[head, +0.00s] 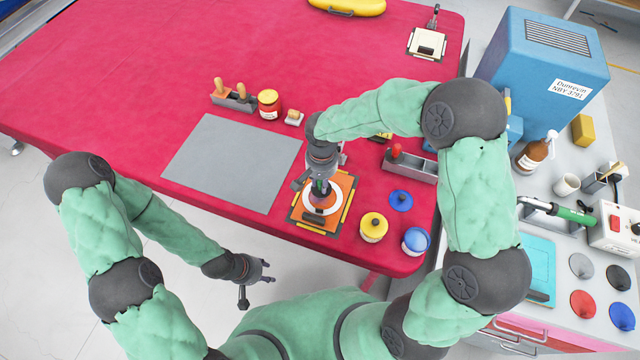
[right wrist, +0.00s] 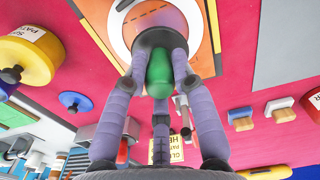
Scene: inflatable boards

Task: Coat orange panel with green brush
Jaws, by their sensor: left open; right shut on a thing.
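My right gripper (head: 320,187) is over the panel, pointing down. It is shut on the green brush; the brush's green handle (right wrist: 158,75) stands between the fingers (right wrist: 160,62) in the right wrist view. The bristle end is hidden, so I cannot tell whether it touches the panel. In that view the panel (right wrist: 204,62) is behind the fingers. My left gripper (head: 258,272) is open and empty, off the table's front edge.
A grey sheet (head: 232,163) lies left of the panel. A yellow-lidded pot (head: 373,227), a blue pot (head: 415,240) and a blue lid (head: 400,200) stand to its right. A grey tray (head: 423,167) is behind them. The table's far left is clear.

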